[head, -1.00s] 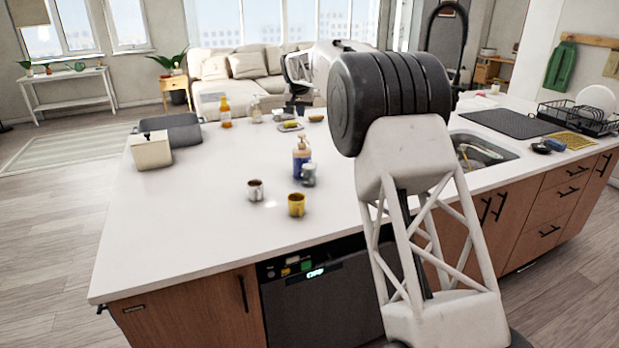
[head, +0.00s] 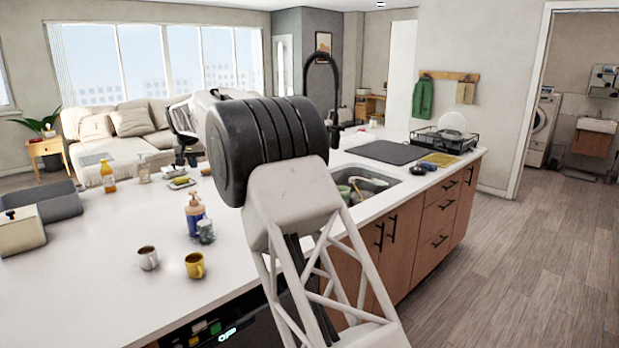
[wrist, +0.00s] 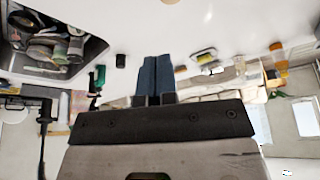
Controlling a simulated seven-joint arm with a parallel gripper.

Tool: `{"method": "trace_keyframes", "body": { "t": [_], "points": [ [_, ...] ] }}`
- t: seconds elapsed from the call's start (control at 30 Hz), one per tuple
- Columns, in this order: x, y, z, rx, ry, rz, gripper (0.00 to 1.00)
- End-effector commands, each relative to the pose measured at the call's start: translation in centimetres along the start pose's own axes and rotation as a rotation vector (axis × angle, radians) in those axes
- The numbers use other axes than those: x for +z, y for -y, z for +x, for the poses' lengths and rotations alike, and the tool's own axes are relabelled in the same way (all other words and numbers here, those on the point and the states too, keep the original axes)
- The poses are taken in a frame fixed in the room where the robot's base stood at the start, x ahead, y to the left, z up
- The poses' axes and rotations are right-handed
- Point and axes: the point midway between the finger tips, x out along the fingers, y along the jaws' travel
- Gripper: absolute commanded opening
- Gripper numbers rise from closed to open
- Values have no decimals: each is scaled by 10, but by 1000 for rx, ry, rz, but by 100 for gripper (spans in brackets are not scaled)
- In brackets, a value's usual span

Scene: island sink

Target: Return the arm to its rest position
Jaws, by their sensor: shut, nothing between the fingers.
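My gripper (wrist: 154,80) shows in the wrist view, its two blue fingers together with nothing between them. It points out over the white counter, with no object touching the fingers that I can see. In the head view my arm rises in front of the island and bends away over the counter. Its large dark joint and pale lattice link hide part of the counter, and the fingers cannot be made out clearly there.
The island counter (head: 110,285) holds a white mug (head: 148,258), a yellow mug (head: 195,265), a soap bottle (head: 194,214) and an orange bottle (head: 108,178). The sink (head: 375,184) holds dishes. A dish rack (head: 445,140) stands beyond it. Open floor (head: 520,260) lies right.

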Motion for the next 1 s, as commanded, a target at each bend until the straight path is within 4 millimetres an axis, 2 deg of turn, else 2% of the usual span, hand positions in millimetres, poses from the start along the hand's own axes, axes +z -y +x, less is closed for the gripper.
{"method": "trace_keyframes", "body": {
  "t": [0.17,0.47,0.77,1.0],
  "points": [
    [10,-37,-26,6,5,12,0],
    [44,-108,-75,20,21,32,0],
    [89,-174,-119,31,38,54,0],
    [132,-222,-152,39,50,71,0]
  ]
}}
